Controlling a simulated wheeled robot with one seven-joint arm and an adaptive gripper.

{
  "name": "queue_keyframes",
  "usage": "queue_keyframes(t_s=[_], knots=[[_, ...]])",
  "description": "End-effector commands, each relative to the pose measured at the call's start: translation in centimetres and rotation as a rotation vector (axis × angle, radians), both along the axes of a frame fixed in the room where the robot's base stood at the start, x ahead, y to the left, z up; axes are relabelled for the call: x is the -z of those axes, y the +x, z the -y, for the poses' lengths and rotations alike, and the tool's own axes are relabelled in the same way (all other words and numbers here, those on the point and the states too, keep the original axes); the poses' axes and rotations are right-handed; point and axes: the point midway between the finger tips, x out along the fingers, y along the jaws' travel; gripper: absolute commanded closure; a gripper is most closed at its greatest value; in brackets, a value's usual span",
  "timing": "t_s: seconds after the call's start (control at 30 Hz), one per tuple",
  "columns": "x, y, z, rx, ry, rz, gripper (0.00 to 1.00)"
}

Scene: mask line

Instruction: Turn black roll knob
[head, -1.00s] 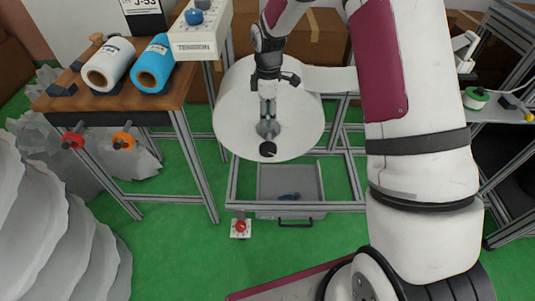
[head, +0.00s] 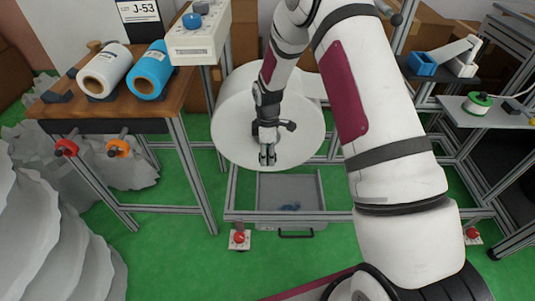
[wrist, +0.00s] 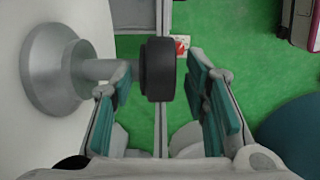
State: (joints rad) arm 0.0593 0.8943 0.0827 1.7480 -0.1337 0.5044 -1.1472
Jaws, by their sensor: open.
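The black roll knob (wrist: 158,70) is a short dark cylinder on a metal arm that juts from the hub (wrist: 55,70) of the big white roll (head: 232,135). My gripper (head: 267,158) is in front of the roll's face. In the wrist view, my gripper (wrist: 162,68) is open, with teal-padded fingers on either side of the knob. Gaps show between the knob and both pads, so it is not clamped. In the head view, my gripper hides the knob.
A grey drawer (head: 290,187) with a small blue item sits below the roll. A red button box (head: 239,239) is on the frame's front. A wooden table (head: 60,105) with a white roll (head: 104,72) and a blue roll (head: 149,72) stands left. The green floor is open in front.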

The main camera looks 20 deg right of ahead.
Motion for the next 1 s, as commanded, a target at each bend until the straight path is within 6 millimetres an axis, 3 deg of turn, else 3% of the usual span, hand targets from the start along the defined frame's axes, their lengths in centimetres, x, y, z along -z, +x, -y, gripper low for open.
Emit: queue_keyframes(t_s=[0.27,0.47,1.0], knots=[[0.16,0.01,0.00,0.000,0.000,0.000,0.58],[0.15,-0.02,-0.01,0.000,0.000,0.000,0.99],[0.50,-0.20,-0.55,-0.009,-0.107,-0.045,1.00]])
